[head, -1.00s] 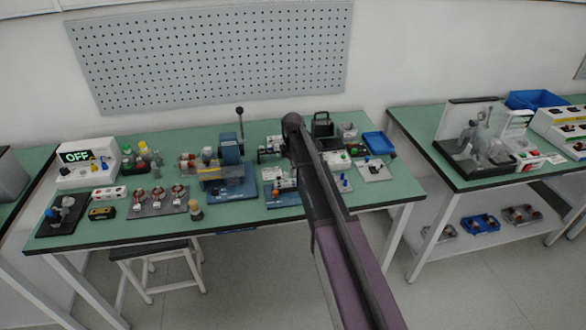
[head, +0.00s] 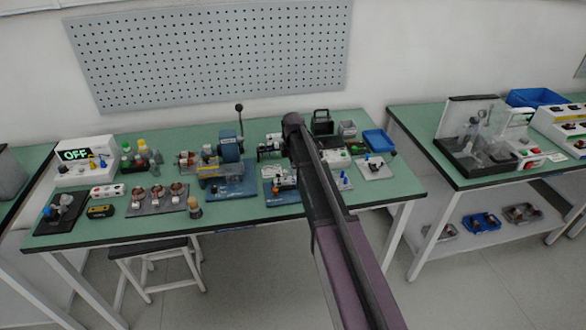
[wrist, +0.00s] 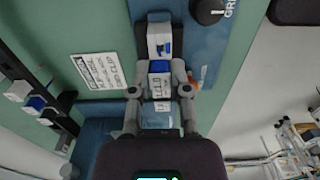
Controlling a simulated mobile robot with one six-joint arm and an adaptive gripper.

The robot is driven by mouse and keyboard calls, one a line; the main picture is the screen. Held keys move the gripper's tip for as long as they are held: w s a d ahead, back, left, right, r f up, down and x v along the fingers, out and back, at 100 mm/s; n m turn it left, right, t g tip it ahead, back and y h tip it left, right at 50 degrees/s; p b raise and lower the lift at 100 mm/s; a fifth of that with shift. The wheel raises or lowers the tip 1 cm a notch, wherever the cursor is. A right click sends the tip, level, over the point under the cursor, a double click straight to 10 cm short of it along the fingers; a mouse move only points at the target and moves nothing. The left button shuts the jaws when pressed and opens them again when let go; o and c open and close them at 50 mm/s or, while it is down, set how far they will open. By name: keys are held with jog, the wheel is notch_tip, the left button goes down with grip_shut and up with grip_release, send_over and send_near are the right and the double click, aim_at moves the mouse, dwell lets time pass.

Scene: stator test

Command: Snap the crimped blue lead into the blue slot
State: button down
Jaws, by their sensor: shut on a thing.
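In the wrist view my gripper (wrist: 160,91) has its two grey fingers on either side of a white block with dark markings (wrist: 161,87). A small blue piece (wrist: 160,66) shows between the fingers, just beyond that block. I cannot tell whether it is the crimped blue lead or part of the fixture. Beyond it stands another white block (wrist: 159,32) with a blue patch on its near end. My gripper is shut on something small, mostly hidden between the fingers. I cannot clearly make out the blue slot. In the head view my own arm hides the gripper.
A black rail with white and blue blocks (wrist: 38,102) lies at the left in the wrist view, near a printed card (wrist: 98,70). A black knob (wrist: 207,10) is at the top. The green bench (head: 120,218) holds several fixtures and a blue tray (head: 379,140).

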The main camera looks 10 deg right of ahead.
jog(key=shift+f, duration=0.2)
jog(key=shift+f+b, duration=0.35)
jog(key=shift+b, duration=0.15)
jog(key=shift+f, duration=0.15)
dwell(0.5)
jog(key=c, duration=0.5)
grip_release()
jog(key=shift+a, duration=0.1)
jog(key=shift+r, duration=0.25)
